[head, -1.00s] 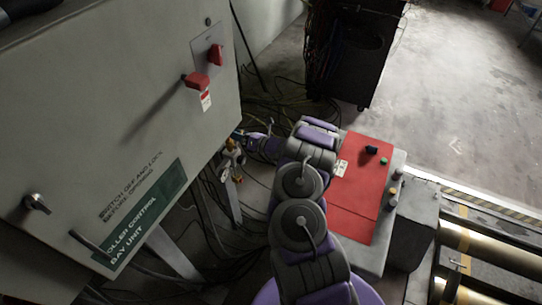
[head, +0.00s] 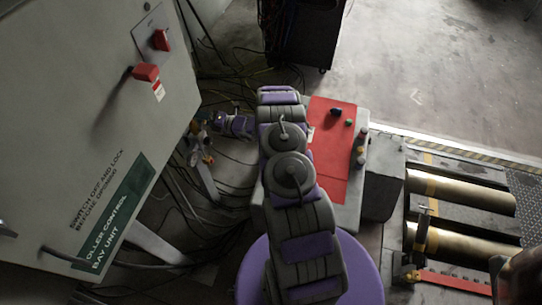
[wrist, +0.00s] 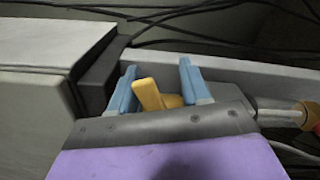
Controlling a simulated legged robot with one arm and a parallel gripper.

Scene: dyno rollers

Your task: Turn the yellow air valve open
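The yellow valve handle (wrist: 148,93) stands between the two blue fingers of my gripper (wrist: 158,66) in the wrist view. My gripper is open, and a gap shows between the handle and the right finger. The left finger is close to the handle; I cannot tell if it touches. In the head view the brassy valve fittings (head: 205,156) sit beside the grey cabinet's lower right edge. My gripper (head: 218,124) is just above them in the picture, its fingers too small to make out there.
The grey control cabinet (head: 80,130) with red switches (head: 146,72) fills the left. A red-topped box (head: 327,165) with buttons stands right of my arm. Metal rollers (head: 460,190) lie at the right. Cables (head: 225,190) run over the floor below the valve. Open floor (head: 430,70) lies beyond.

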